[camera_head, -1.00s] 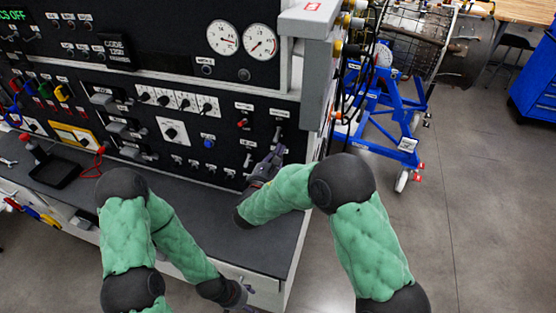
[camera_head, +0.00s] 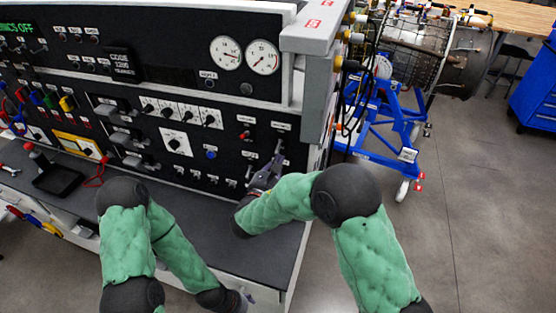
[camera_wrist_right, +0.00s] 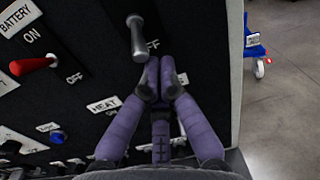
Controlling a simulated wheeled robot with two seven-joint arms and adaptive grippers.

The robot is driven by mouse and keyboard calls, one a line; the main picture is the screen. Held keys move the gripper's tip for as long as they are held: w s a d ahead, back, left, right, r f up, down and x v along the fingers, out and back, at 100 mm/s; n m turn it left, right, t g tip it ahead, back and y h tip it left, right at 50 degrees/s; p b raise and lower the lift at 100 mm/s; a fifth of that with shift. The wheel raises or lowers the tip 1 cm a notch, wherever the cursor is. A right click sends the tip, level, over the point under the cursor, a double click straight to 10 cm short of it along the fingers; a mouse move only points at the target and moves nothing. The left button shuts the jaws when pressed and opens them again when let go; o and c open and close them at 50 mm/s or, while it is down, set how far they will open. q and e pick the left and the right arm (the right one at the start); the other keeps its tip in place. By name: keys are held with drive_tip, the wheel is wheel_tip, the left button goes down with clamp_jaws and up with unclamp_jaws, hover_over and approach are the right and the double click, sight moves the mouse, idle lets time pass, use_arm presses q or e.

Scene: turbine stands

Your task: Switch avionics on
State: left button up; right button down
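The avionics switch is a grey toggle lever (camera_wrist_right: 137,35) on the black panel. In the right wrist view it stands beside the battery switch, with an OFF label at its lower right. In the head view the lever (camera_head: 279,145) is small, just above my right gripper (camera_head: 275,168). The purple fingers of my right gripper (camera_wrist_right: 159,75) are together, their tips just below and right of the lever's end. Contact with the lever is unclear. The green display (camera_head: 18,28) ends in "NICS OFF". My left gripper (camera_head: 242,299) hangs low by the bench front, its fingers mostly hidden.
The red battery lever (camera_wrist_right: 34,65) is left of the grey one. Smaller switches and a HEAT label (camera_wrist_right: 104,104) sit below. The grey worktop (camera_head: 190,215) lies under the panel. A blue turbine stand (camera_head: 385,135) is at right, with open floor beside it.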

sight(276, 151)
drive_tip(key=shift+r, duration=0.1)
drive_tip(key=r+g+y+p, duration=0.1)
drive_tip(key=g+p, duration=0.1)
drive_tip(key=p, duration=0.2)
drive_tip(key=s+r+g+p, duration=0.1)
drive_tip(key=g+p, duration=0.1)
drive_tip(key=p, duration=0.3)
drive_tip(key=r+g+y+p, duration=0.1)
drive_tip(key=r+g+p, duration=0.1)
drive_tip(key=p, duration=0.3)
drive_tip(key=shift+s+a+g+y, duration=0.15)
drive_tip(key=shift+a+g+y, duration=0.15)
drive_tip(key=shift+g, duration=0.2)
drive_tip(key=shift+r+p, duration=0.55)
drive_tip(key=shift+r, duration=0.2)
